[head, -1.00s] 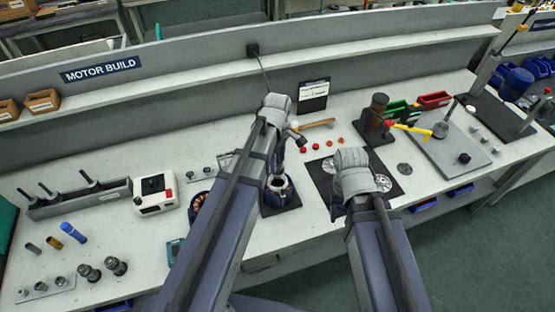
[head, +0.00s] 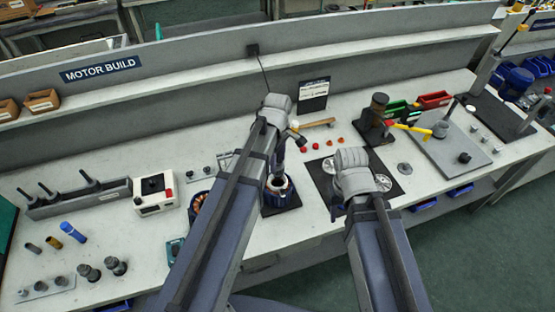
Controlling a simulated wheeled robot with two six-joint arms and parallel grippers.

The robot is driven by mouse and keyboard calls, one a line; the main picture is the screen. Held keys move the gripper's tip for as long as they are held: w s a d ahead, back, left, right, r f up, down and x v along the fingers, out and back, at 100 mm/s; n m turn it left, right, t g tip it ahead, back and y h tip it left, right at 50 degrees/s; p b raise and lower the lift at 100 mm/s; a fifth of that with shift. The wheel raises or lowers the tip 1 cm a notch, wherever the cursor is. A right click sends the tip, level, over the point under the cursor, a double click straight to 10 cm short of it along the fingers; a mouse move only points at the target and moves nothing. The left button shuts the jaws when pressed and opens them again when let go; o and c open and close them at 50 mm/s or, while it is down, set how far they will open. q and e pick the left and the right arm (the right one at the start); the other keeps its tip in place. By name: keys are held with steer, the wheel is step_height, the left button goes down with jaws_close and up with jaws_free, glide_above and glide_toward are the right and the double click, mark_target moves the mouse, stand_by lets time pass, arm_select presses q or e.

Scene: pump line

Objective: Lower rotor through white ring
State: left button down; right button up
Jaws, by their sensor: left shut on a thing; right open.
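The white ring (head: 288,187) sits on top of the blue motor housing (head: 284,202), which stands on a dark pad near the middle of the bench. My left gripper (head: 281,152) is above it, pointing down, its fingers mostly hidden by my own arm. It is shut on the rotor (head: 279,171), a dark, narrow piece whose lower end is at the ring's opening. I cannot tell how deep it reaches or whether it touches the ring. My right gripper (head: 339,208) is open and low over the dark mat to the right; its fingers are mostly hidden by my wrist.
The dark mat (head: 397,187) carries round metal parts. A stator with copper windings (head: 199,202) and a white box (head: 154,193) stand to the left. Small red and orange pieces (head: 315,146) lie behind. A brown-topped press (head: 378,118) and a grey plate (head: 444,150) are to the right.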

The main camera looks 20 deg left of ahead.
mark_target(277, 175)
arm_select(q)
steer(key=shift+f+b, duration=4)
steer(key=shift+f, duration=0.05)
stand_by(1.1)
steer(key=shift+r, duration=0.1)
stand_by(0.3)
steer(key=shift+c, duration=0.7)
jaws_free()
steer(key=shift+o, duration=0.7)
